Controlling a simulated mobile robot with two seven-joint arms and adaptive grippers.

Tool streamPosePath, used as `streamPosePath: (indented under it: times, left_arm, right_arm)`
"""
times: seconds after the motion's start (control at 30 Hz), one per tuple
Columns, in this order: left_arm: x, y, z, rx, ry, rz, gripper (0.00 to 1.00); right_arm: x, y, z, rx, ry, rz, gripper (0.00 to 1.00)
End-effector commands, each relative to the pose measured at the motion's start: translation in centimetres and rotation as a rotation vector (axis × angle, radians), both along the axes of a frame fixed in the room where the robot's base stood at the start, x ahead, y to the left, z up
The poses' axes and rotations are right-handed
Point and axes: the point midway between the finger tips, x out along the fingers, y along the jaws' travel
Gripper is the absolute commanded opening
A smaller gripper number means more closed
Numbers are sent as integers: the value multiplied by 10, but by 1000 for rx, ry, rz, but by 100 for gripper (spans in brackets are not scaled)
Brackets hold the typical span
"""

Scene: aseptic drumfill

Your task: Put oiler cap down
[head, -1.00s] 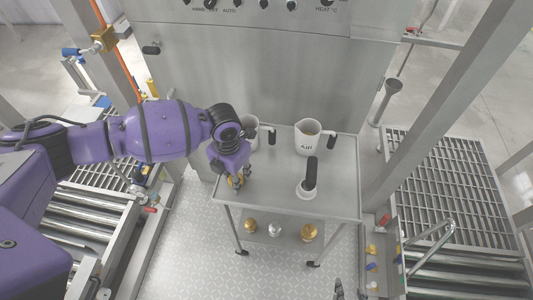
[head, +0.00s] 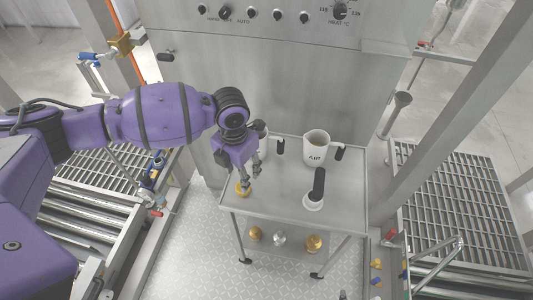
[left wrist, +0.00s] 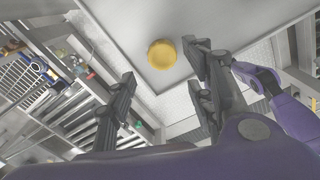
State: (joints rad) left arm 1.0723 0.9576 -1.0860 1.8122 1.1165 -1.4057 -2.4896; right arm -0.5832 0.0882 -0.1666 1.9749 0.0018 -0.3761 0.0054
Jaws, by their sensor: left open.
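The gold oiler cap (head: 243,188) stands on the left edge of the small steel table (head: 270,200) in the head view. In the left wrist view the cap (left wrist: 162,54) is a round golden disc on the grey tabletop, ahead of and between the spread fingers. My left gripper (head: 251,180) is open and empty, just above and right of the cap. The cap looks clear of the fingers. Only a small dark tip, possibly my right gripper (head: 343,295), shows at the bottom edge in the head view; its fingers cannot be read.
A white "AIR" jug (head: 315,148) and a white piece with a black handle (head: 314,200) stand on the table. Another pale jug (head: 262,140) is partly behind my left wrist. Gold and silver fittings (head: 279,238) sit on the lower shelf.

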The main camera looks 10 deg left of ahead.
Motion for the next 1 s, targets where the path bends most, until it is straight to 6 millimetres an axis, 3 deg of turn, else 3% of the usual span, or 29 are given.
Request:
streamPosePath:
  times: [0.1, 0.3, 1.0]
  left_arm:
    - [0, 0, 25, -1, -2, 0, 48]
    - [-1, 0, 46, -1, 1, 0, 48]
    - [0, 0, 51, -1, 1, 1, 48]
  right_arm:
    - [0, 1, 1, 1, 0, 1, 40]
    - [-1, 2, 0, 4, 2, 2, 40]
    - [-1, 5, 0, 11, 2, -8, 40]
